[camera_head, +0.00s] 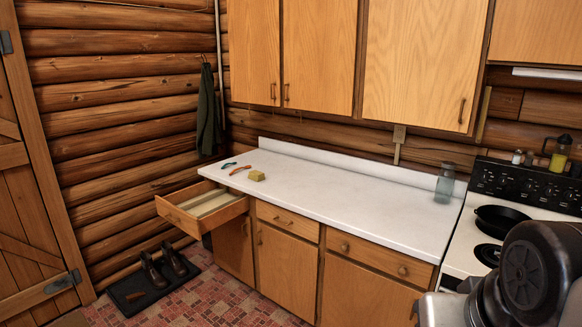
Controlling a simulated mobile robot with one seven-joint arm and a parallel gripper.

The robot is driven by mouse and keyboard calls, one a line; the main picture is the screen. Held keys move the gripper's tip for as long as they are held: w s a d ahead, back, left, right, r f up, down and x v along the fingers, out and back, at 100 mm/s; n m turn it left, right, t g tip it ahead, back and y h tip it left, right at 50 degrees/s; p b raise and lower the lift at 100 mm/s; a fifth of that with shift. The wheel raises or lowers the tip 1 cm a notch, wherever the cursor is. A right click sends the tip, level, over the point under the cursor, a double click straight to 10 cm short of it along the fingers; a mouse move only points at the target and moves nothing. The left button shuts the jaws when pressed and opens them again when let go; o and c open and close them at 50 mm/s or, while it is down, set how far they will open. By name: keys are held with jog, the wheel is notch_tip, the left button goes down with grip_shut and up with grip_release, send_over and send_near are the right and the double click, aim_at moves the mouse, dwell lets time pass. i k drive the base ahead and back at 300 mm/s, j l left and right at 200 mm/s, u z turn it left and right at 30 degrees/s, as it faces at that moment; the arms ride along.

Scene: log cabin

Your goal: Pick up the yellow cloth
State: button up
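A small yellow folded thing, likely the yellow cloth (257,175), lies on the left part of the white countertop (330,190). It looks like a compact block and is too small to show its folds. It is apart from the small tools to its left. Part of my arm shows large at the lower right, in front of the stove. My gripper is not in view.
Two small tools, one orange (240,169) and one blue (228,164), lie left of the cloth. A drawer (203,208) stands open below the counter's left end. A glass jar (445,183) stands near the stove, which holds a black pan (500,219). The counter's middle is clear.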

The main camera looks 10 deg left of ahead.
aim_at(256, 176)
jog(key=i+j+u, duration=0.1)
jog(key=i+u, duration=0.55)
jog(key=i, duration=0.15)
jog(key=i+l+u, duration=0.2)
jog(key=i+u, duration=0.15)
jog(key=i+l, duration=0.2)
jog(key=i, duration=0.25)
jog(key=i+l, duration=0.2)
jog(key=i, duration=0.25)
jog(key=j+u, duration=0.05)
